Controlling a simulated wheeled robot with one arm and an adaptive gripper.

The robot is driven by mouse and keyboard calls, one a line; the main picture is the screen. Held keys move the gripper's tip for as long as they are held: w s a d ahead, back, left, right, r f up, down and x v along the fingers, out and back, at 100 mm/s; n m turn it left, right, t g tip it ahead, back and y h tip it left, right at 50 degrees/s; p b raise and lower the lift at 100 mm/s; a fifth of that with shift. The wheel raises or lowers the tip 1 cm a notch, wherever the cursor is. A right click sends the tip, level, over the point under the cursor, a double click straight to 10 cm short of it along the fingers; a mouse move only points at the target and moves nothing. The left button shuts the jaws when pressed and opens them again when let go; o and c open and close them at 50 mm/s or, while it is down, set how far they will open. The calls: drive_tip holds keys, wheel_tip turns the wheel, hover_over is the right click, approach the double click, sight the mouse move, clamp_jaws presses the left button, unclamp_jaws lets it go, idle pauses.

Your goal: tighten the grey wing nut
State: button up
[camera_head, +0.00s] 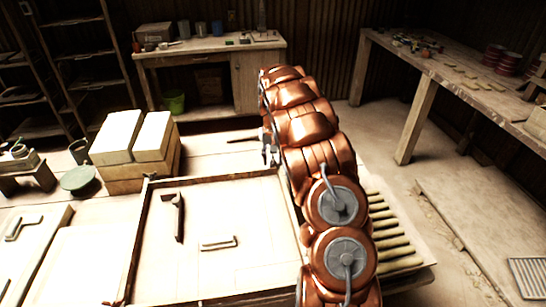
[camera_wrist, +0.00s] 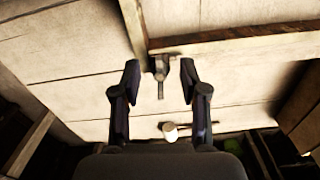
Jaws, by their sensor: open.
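The grey wing nut (camera_wrist: 160,66) with a bolt shank sits at the wooden frame's corner in the wrist view. My gripper (camera_wrist: 160,82) is open, with one dark finger on each side of the wing nut and a gap to both. Nothing is held between the fingers. In the head view, my copper-coloured arm reaches over the right side of the wooden tile-press frame (camera_head: 139,235). The gripper cannot be made out clearly there.
A dark-handled tool (camera_head: 178,215) and a grey U-shaped handle (camera_head: 219,244) lie inside the frame. Pale blocks (camera_head: 118,135) stand behind it on the left. A workbench (camera_head: 205,52) is at the back and a long table (camera_head: 440,70) at the right. Floor between them is clear.

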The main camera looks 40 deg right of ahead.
clamp_jaws()
